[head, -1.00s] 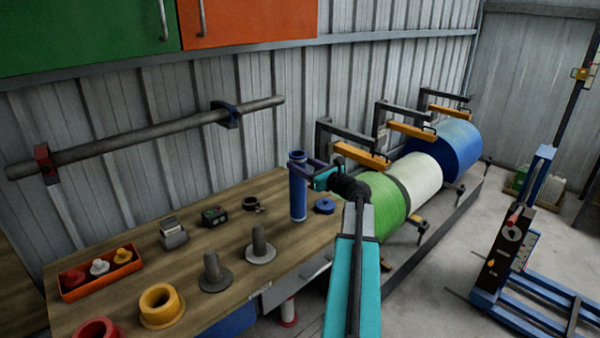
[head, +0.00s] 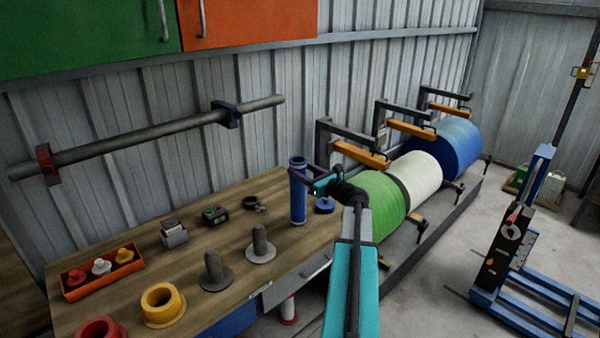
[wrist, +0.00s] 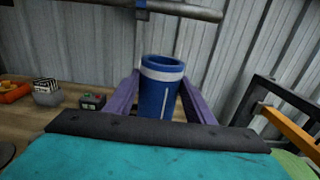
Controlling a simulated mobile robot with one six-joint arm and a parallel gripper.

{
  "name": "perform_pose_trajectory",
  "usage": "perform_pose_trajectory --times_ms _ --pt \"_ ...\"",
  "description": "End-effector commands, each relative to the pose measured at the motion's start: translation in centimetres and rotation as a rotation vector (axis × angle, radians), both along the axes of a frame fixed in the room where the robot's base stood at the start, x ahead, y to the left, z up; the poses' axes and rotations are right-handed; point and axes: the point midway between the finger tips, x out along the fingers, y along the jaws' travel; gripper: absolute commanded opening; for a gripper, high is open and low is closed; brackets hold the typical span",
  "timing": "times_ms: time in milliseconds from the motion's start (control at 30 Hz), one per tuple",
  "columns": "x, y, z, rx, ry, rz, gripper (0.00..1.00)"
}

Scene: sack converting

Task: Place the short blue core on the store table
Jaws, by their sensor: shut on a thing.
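The short blue core (head: 298,198) is an upright blue tube with a pale band near its open top. It stands over the far right end of the wooden store table (head: 215,262). I cannot tell whether its base touches the wood. My gripper (head: 302,173) is shut on its upper part from the right. In the wrist view the core (wrist: 159,95) sits between the two purple fingers of my gripper (wrist: 160,100). Its lower end is hidden there behind my gripper's body.
Green, white and blue rolls (head: 455,150) stand right.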

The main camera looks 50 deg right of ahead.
Motion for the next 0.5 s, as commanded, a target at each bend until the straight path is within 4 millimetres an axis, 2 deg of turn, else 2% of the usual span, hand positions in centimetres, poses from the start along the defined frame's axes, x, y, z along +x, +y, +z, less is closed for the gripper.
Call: perform_pose_trajectory --times_ms 500 --pt "0.01 0.02 -0.76 0.0 -0.001 0.0 0.0"
